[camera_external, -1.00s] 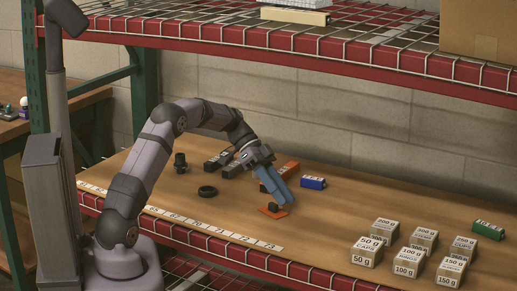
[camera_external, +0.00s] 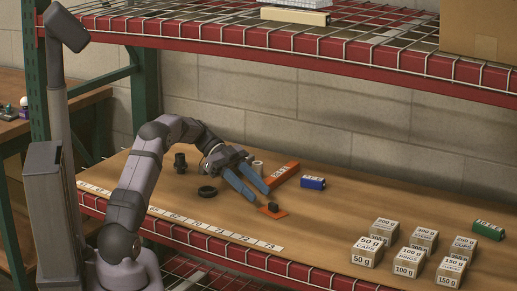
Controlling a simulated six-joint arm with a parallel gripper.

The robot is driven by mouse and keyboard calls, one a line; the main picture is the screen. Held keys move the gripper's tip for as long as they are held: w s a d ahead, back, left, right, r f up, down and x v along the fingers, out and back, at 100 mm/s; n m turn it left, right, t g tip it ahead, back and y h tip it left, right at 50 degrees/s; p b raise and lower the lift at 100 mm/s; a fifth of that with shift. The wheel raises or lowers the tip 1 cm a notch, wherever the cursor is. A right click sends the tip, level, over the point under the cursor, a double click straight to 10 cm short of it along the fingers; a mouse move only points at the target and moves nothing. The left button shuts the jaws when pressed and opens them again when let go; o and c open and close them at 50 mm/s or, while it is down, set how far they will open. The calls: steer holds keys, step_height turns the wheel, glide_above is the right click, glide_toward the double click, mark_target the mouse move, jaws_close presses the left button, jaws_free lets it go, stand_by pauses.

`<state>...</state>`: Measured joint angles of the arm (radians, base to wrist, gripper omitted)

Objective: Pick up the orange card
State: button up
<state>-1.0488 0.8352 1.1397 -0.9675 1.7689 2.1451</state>
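The orange card (camera_external: 280,214) lies flat on the wooden shelf top, with a small dark knob-like piece (camera_external: 272,207) on it. My gripper (camera_external: 261,197) has two blue fingers spread apart, with nothing seen between them. It is angled down toward the right, and its fingertips are just to the upper left of the card. I cannot tell how high the tips are above the surface.
A long orange box (camera_external: 284,174) lies behind the fingers, with a blue box (camera_external: 313,183) to its right. A white cylinder (camera_external: 257,168) stands behind the gripper. A black ring (camera_external: 207,192) lies left. Several labelled weight boxes (camera_external: 386,230) stand right. A red-edged shelf (camera_external: 330,47) hangs above.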

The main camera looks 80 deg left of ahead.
mark_target(271, 202)
steer(key=shift+w+x, duration=0.25)
steer(key=shift+x, duration=2.4)
steer(key=shift+a, duration=0.15)
steer(key=shift+c, duration=0.2)
jaws_close()
